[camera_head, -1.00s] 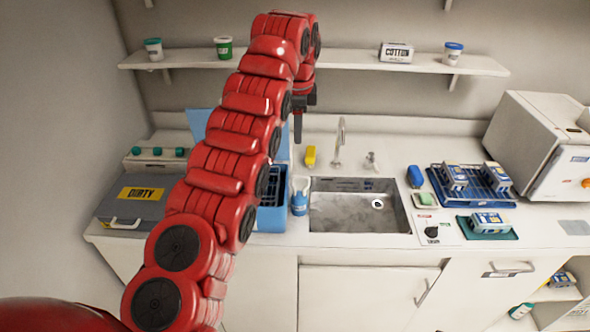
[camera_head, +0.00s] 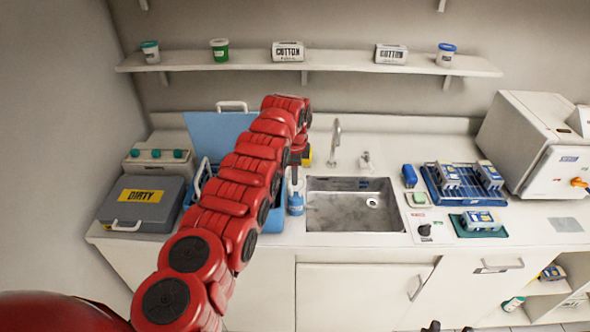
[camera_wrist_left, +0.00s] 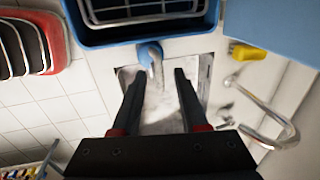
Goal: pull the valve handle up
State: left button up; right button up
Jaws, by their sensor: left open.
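A small chrome handle (camera_head: 366,160) stands on the counter behind the sink, right of the chrome tap (camera_head: 335,140). I take it to be the valve handle. My left gripper (camera_head: 296,172) is left of the tap, above the blue and white bottle (camera_head: 295,198), its fingers hard to make out there. The tap (camera_wrist_left: 275,115) shows at the right there. Two small dark tips at the head view's bottom edge may be my right gripper.
The sink (camera_head: 312,215) lies in the counter. An open blue case (camera_head: 222,130) is behind my left arm, a grey DIRTY box (camera_head: 165,212) left of it. A blue rack (camera_head: 435,190) is right of the sink. A shelf (camera_head: 340,69) runs above.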

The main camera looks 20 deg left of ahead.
pick_arm(q)
jog(key=shift+f, duration=0.15)
grip_shut()
dwell(1.4)
